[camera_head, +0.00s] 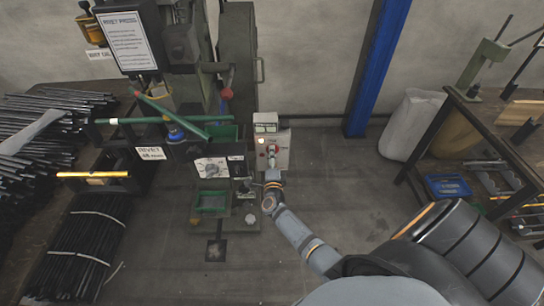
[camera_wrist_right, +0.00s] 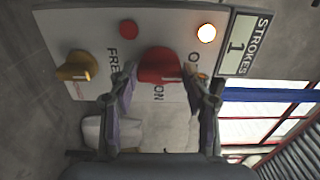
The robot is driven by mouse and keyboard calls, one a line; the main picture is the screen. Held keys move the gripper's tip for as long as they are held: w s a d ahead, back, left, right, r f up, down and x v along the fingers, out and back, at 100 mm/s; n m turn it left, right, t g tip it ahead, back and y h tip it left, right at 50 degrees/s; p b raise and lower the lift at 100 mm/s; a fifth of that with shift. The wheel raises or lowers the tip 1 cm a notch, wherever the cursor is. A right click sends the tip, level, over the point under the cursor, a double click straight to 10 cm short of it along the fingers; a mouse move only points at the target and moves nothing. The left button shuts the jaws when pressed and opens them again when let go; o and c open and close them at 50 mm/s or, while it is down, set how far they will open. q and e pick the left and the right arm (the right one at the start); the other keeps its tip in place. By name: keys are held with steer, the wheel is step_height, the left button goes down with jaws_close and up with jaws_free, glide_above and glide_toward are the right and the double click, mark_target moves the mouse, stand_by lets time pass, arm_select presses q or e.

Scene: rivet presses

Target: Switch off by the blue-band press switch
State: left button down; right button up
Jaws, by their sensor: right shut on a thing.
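The press's control box (camera_head: 281,139) stands beside the rivet press (camera_head: 237,75) in the head view. In the right wrist view its pale panel (camera_wrist_right: 95,22) carries a red rotary switch (camera_wrist_right: 161,64), with "ON" lettering beside it. My right gripper (camera_head: 272,164) reaches the box from the lower right. In the wrist view its two fingers (camera_wrist_right: 163,78) are on either side of the red switch and shut on it. The fingers hide part of the lettering. A lamp (camera_wrist_right: 206,33) on the panel glows. A blue part (camera_head: 175,132) shows on the press. My left gripper is not in view.
A yellow knob (camera_wrist_right: 75,66), a red round button (camera_wrist_right: 128,27) and a counter reading "STROKES 1" (camera_wrist_right: 241,44) are near the switch. Black rod bundles (camera_head: 72,250) lie left. A blue post (camera_head: 377,70) and workbench (camera_head: 485,130) stand right. Floor between is clear.

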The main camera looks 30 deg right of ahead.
stand_by(0.4)
steer(key=o, duration=1.2)
steer(key=shift+c, duration=0.2)
steer(key=v, duration=1.2)
steer(key=shift+f, duration=0.1)
